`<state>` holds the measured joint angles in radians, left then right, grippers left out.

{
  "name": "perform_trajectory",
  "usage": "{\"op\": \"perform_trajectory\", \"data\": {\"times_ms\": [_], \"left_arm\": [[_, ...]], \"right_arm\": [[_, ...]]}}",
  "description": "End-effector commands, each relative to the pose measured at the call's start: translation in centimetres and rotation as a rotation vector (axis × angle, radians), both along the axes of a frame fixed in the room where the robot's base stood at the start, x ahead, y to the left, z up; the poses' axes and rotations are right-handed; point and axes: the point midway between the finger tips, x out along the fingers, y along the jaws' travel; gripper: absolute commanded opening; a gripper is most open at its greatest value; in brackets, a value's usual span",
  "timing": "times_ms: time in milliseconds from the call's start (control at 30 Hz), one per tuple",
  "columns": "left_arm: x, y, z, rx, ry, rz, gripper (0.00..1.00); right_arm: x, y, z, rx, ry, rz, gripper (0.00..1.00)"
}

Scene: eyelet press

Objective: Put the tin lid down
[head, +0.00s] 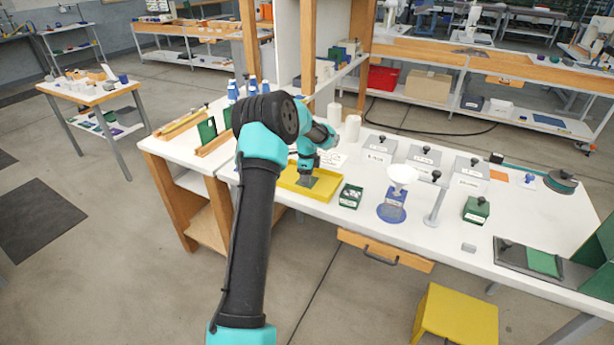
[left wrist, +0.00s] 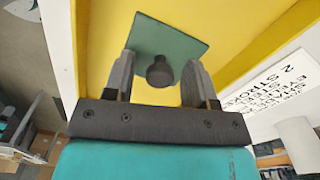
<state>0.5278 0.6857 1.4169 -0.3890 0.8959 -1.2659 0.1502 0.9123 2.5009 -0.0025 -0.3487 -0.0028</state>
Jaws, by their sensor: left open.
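The tin lid (left wrist: 168,45) is a green square plate with a dark round knob (left wrist: 160,72) in the left wrist view. It appears to lie in the yellow tray (head: 287,184), where it shows as a small grey-green patch (head: 307,182) under my gripper in the head view. My left gripper (left wrist: 160,78) is open, with one finger on each side of the knob and gaps between. In the head view it (head: 308,174) points down over the tray. An open green tin (head: 350,199) with a white label stands just right of the tray. My right gripper is not in view.
A white funnel on a blue stand (head: 392,205) and a metal post (head: 434,206) stand to the right. Another green tin with a knobbed lid (head: 477,211) is farther right. Grey lidded boxes (head: 421,155) line the back. White bench top is free in front of these.

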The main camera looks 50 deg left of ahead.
Motion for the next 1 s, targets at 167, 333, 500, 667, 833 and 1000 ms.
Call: {"op": "perform_trajectory", "data": {"times_ms": [167, 333, 500, 667, 833, 1000], "left_arm": [[0.1, 0.0, 1.7, 0.002, -0.002, 0.0, 0.51], [0.1, 0.1, 4.6, 0.003, -0.004, 0.001, 0.51], [0.1, 0.0, 7.9, 0.001, -0.004, 0.0, 0.51], [0.0, 0.0, 10.4, 0.002, -0.002, 0.0, 0.51], [0.0, 0.0, 11.8, 0.001, -0.001, 0.0, 0.51], [0.0, 0.0, 12.1, 0.0, 0.0, 0.0, 0.51]], "right_arm": [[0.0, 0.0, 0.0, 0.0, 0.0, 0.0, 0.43], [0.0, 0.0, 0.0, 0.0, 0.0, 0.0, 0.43], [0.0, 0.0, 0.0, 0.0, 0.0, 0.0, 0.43], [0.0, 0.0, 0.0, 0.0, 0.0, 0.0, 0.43], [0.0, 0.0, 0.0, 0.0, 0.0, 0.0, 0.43], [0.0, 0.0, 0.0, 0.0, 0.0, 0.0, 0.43]]}}
